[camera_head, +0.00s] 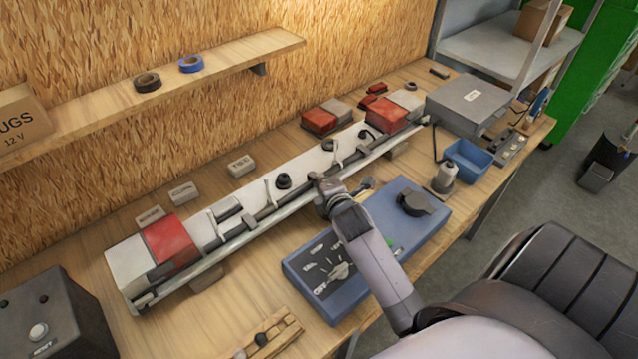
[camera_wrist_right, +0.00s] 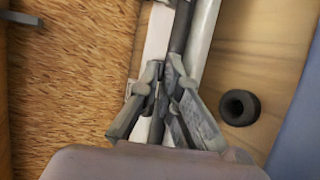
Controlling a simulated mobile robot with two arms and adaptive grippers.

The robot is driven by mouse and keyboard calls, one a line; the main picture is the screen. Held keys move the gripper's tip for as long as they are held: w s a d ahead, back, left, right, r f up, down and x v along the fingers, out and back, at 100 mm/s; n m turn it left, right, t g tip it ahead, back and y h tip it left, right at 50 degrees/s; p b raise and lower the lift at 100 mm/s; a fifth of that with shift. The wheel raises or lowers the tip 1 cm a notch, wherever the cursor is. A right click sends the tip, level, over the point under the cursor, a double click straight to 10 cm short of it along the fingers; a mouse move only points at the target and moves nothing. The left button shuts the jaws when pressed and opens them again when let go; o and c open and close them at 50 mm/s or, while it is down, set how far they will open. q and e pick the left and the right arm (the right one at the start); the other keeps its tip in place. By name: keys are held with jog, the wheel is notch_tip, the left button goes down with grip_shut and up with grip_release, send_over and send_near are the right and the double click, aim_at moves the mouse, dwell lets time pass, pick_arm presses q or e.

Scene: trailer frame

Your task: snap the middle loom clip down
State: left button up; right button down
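The white trailer bar (camera_head: 120,262) lies diagonally on the bench, with a red block (camera_head: 170,243) near its left end and another red block (camera_head: 386,114) near its right end. A dark loom (camera_head: 237,229) runs along its front side and shows in the wrist view (camera_wrist_right: 181,28). Thin pale upright pieces that look like clips (camera_head: 268,192) (camera_head: 337,153) stand along it; I cannot tell which is the middle clip. My right gripper (camera_head: 320,183) (camera_wrist_right: 162,72) is over the loom near mid-bar, fingertips close together; contact is unclear. My left gripper is not in view.
A blue panel with knobs (camera_head: 408,237) lies in front of the bar, under my right arm. A blue bin (camera_head: 467,160) and grey box (camera_head: 468,104) stand at the right. A shelf (camera_head: 100,108) with tape rolls is above. A black box (camera_head: 52,322) stands front left.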

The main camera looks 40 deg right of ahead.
jog(key=f+t+b, duration=0.1)
jog(key=s+f+b, duration=0.1)
jog(key=b, duration=0.1)
jog(key=shift+t, duration=0.4)
jog(key=shift+d+f+m+t+b, duration=0.1)
jog(key=shift+m+t+b, duration=0.45)
jog(key=shift+b, duration=0.7)
jog(key=c, duration=1.8)
grip_release()
